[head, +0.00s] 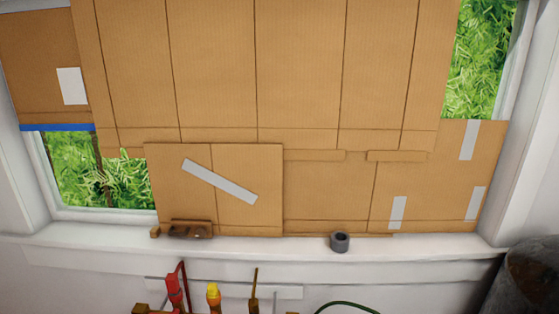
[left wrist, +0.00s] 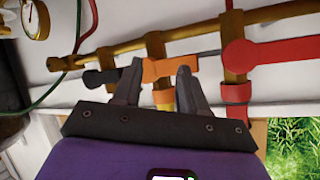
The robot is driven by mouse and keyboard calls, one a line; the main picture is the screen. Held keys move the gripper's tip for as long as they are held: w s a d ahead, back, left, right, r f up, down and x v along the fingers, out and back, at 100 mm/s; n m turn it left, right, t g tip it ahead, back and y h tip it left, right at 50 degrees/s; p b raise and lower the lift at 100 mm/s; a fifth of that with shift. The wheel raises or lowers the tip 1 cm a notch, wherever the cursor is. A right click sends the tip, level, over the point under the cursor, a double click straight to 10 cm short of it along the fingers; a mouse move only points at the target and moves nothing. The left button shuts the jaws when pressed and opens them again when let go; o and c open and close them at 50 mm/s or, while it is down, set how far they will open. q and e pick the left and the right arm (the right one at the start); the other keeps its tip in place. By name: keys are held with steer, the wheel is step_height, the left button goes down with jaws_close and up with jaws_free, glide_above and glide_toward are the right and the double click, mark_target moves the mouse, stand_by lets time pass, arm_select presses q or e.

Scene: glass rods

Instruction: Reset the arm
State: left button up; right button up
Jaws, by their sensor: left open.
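Beyond the fingertips are brass pipes (left wrist: 195,34) with a red handle (left wrist: 265,52) at the right, an orange handle (left wrist: 168,68) in the middle and a black handle (left wrist: 103,78) at the left. I cannot tell how far the fingers are from them. Neither gripper shows in the head view. No glass rods are visible in either view.
In the head view, cardboard sheets (head: 215,60) cover most of a window. A grey tape roll (head: 340,242) and a brown block (head: 190,230) sit on the white sill (head: 270,243). A dark barrel-like object (head: 525,280) stands at the lower right. A round gauge (left wrist: 35,18) shows in the wrist view.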

arm_select(q)
steer(key=s+d+f+n+g, duration=0.4)
steer(key=s+d+f, duration=0.35)
steer(key=f, duration=0.25)
steer(key=s+d+f+n+g, duration=0.2)
steer(key=s+d, duration=0.1)
steer(key=s, duration=0.4)
steer(key=s+d+f+n+g+b, duration=0.1)
steer(key=s+d+f+n+g, duration=0.1)
steer(key=s, duration=0.5)
steer(key=s+d+f+n+g+b, duration=0.1)
steer(key=s+d+f+n+g, duration=0.2)
steer(key=s, duration=0.4)
steer(key=shift+s+d+f+g, duration=0.2)
steer(key=shift+d+f+g, duration=0.1)
steer(key=shift+d+f, duration=0.5)
steer(key=shift+r, duration=0.1)
